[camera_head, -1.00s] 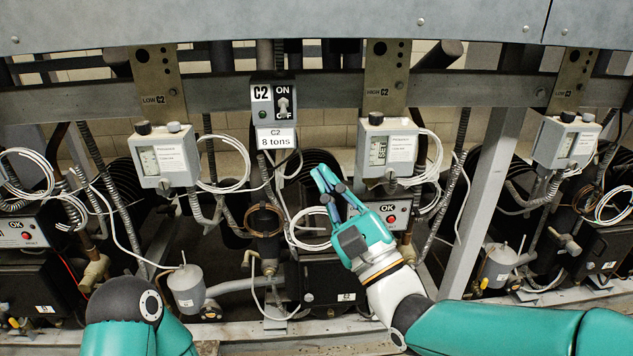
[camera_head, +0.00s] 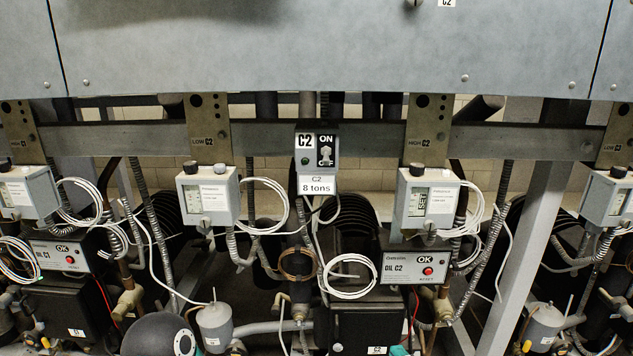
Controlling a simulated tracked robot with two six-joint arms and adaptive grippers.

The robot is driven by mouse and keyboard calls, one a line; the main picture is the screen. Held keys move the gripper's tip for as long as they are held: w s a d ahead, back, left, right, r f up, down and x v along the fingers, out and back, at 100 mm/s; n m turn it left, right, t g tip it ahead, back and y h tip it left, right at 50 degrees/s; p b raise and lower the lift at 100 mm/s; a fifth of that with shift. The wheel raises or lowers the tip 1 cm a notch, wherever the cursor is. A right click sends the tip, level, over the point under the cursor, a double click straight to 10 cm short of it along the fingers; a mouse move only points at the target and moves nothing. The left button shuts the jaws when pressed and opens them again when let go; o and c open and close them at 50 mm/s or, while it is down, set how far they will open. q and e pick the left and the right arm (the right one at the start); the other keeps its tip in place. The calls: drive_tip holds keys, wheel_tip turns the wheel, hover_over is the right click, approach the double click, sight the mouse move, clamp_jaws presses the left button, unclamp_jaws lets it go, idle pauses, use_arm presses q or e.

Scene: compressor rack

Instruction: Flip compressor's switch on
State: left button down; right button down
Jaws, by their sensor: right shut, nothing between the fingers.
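The C2 switch box (camera_head: 317,157) hangs on the rail, upper middle, with a "C2 8 tons" label below. Its small toggle (camera_head: 326,151) sits between ON above and OFF below. The lever seems to point down and partly covers the OFF lettering, but it is small. A dark green lamp (camera_head: 305,161) is left of it. Only a teal tip of my right gripper (camera_head: 399,350) shows at the bottom edge, well below and right of the switch. It is shut and empty.
Pressure control boxes (camera_head: 207,196) and (camera_head: 425,201) flank the switch box on either side, lower down. White coiled cables (camera_head: 349,276) and the OIL C2 box (camera_head: 419,269) lie below. A large grey panel (camera_head: 340,50) spans the top. The space right before the switch is clear.

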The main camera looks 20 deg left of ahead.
drive_tip(key=s+d+f+n+g+h, duration=0.1)
drive_tip(key=s+d+f+n+g, duration=0.2)
drive_tip(key=f, duration=0.5)
drive_tip(key=s+d+f+n+g+h, duration=0.1)
drive_tip(key=s+d+f+g, duration=0.2)
drive_tip(key=f, duration=0.4)
drive_tip(key=s+d+f+n+g, duration=0.1)
drive_tip(key=s+f+n+g, duration=0.1)
drive_tip(key=s+f, duration=0.2)
drive_tip(key=s+d+f+n+g+h, duration=0.1)
drive_tip(key=s+d+f+n+g, duration=0.1)
drive_tip(key=s, duration=0.8)
drive_tip(key=s+d+f+n+g, duration=0.1)
drive_tip(key=s+f+n+g, duration=0.1)
drive_tip(key=s+f, duration=0.4)
drive_tip(key=shift+s+d+f+n, duration=0.3)
drive_tip(key=shift+s+f+n, duration=0.1)
drive_tip(key=shift+n, duration=0.4)
drive_tip(key=shift+d, duration=0.1)
